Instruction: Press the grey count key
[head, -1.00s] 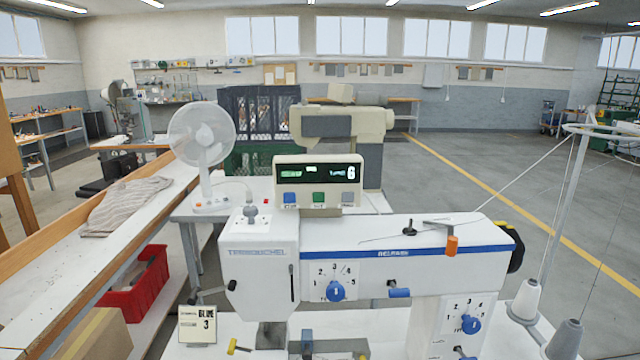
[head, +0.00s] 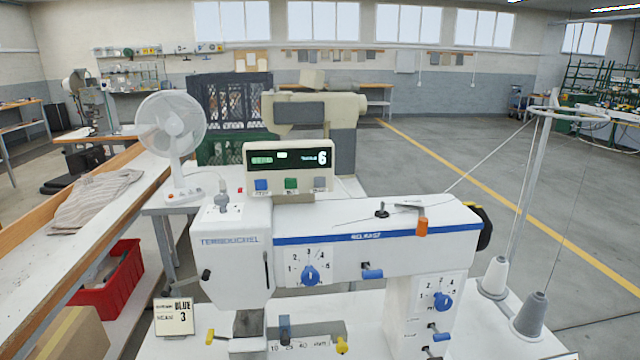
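Nothing covers the keys. My gripper does not show in the head view.
A white fan (head: 172,130) stands behind left; thread cones (head: 530,314) and a thread stand are at right.

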